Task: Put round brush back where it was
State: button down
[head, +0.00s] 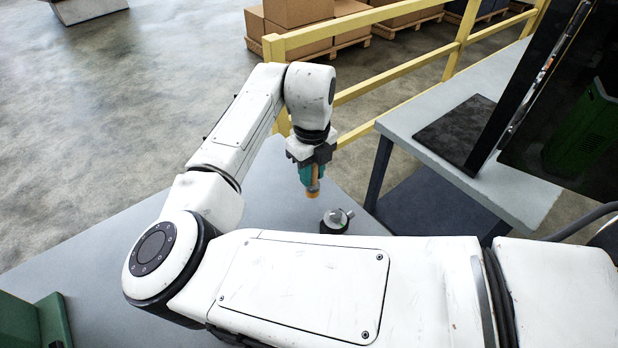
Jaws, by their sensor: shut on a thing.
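My gripper (311,176) points down over the far part of the grey table and is shut on the round brush (314,190). Only a small orange-brown part of the brush shows, between and below the teal fingers. The rest of it is hidden by the fingers. The brush looks held above the table top, but the height is hard to tell. The place where the brush was is not marked in any way I can see.
A small grey and black knobbed object (336,220) stands on the grey table (270,205), just right of and nearer than the gripper. A yellow railing (400,75) runs behind. A side bench (435,125) with a dark screen is at right. A green object (30,322) sits at lower left.

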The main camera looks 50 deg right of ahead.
jog(key=shift+w+f, duration=0.2)
jog(key=shift+w+f+p, duration=0.2)
jog(key=shift+f+p, duration=0.4)
jog(key=shift+f, duration=1.15)
jog(key=shift+f, duration=0.15)
jog(key=c, duration=0.9)
grip_release()
notch_tip(320, 180, up, 12)
jog(key=shift+r+b, duration=0.2)
jog(key=shift+b, duration=0.9)
